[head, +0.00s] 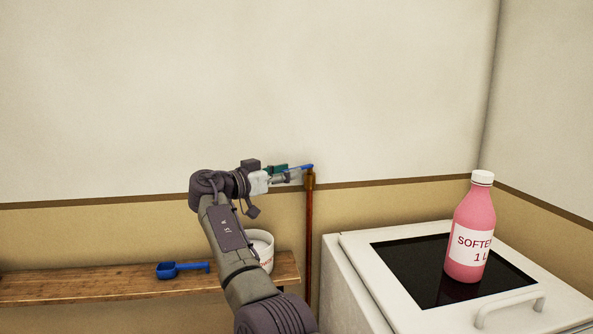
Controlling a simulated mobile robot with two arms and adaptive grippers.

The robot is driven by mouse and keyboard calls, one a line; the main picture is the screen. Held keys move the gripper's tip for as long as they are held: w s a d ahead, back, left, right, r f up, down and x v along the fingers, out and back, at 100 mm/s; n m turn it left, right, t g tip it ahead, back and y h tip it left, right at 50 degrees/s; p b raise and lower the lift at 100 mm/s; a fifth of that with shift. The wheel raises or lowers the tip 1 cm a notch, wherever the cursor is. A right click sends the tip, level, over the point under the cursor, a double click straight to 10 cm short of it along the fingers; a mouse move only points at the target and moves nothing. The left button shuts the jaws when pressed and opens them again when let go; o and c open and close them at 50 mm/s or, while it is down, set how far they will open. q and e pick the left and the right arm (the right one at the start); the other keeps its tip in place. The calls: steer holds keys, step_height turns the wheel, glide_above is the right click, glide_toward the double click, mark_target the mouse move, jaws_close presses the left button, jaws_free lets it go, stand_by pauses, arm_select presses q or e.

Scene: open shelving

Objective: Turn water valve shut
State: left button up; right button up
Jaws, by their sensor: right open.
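The water valve has a small blue lever handle (304,167) on a brass body (309,179) at the top of a copper-brown pipe (309,240), close to the wall. My right gripper (293,175) is at the valve, its fingers pointing right and beside the blue handle. The jaws are open. The fingers partly cover the handle's left end, and I cannot tell whether they touch it. My left gripper is not in view.
A white washer with a dark lid window (404,272) stands right of the pipe. A pink softener bottle (474,225) stands on it. A wooden shelf (80,284) at left carries a blue scoop (180,270) and a white tub (264,246), partly behind my arm.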

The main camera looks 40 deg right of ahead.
steer(key=a, duration=0.8)
steer(key=shift+s, duration=0.3)
